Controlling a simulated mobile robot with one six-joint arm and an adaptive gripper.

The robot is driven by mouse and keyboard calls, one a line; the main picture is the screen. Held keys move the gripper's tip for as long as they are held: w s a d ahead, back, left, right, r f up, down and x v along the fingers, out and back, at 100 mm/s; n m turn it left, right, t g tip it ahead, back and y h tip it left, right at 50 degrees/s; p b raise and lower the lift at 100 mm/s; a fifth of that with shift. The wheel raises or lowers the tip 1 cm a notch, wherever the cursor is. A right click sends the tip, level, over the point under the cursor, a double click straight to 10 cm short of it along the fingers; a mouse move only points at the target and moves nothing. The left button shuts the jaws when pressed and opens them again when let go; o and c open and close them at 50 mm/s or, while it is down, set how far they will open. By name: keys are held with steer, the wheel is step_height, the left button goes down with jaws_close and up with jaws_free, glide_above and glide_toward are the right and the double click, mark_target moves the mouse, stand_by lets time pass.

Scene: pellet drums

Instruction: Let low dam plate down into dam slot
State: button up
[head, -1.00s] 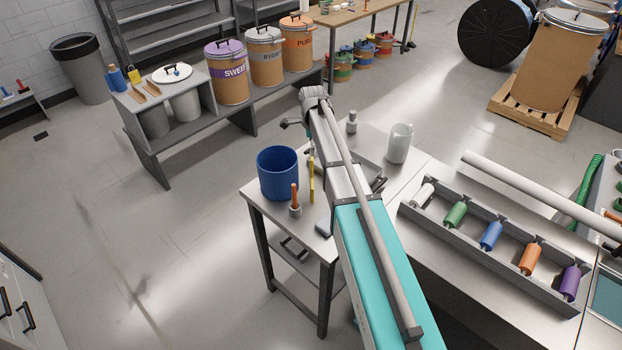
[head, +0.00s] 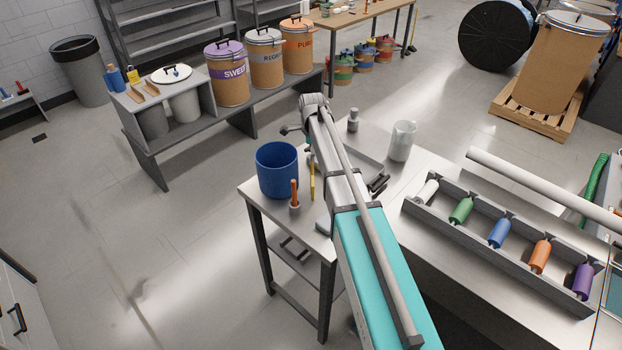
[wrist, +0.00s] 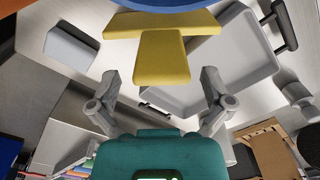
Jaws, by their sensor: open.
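A yellow T-shaped piece (wrist: 162,50), which may be the low dam plate, has a wide bar and a stem pointing toward my gripper in the wrist view. In the head view a thin yellow upright piece (head: 312,182) stands beside the blue bucket, partly behind my arm. My gripper (wrist: 161,86) is open, one finger on each side of the stem's line, with no visible contact. In the head view my arm hides the gripper. I cannot make out the dam slot in either view.
The blue bucket (head: 277,170), an orange-handled tool (head: 294,196), a grey tray (head: 368,172) and a white jug (head: 402,141) crowd the small table. A trough of coloured rollers (head: 430,214) lies to the right. Open floor is at the left.

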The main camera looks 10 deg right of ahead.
steer(key=shift+f, duration=0.1)
stand_by(0.6)
steer(key=c, duration=1.3)
step_height(320, 180, up, 2)
steer(key=p, duration=0.2)
steer(key=shift+r+p, duration=0.25)
steer(key=shift+p, duration=0.05)
steer(key=s+r+p, duration=0.3)
steer(key=s, duration=0.1)
steer(key=s+d+r+p, duration=0.1)
steer(key=s+r+p, duration=0.3)
steer(key=s, duration=0.1)
steer(key=s+r+p, duration=0.3)
steer(key=s, duration=0.2)
steer(key=shift+d+r, duration=0.25)
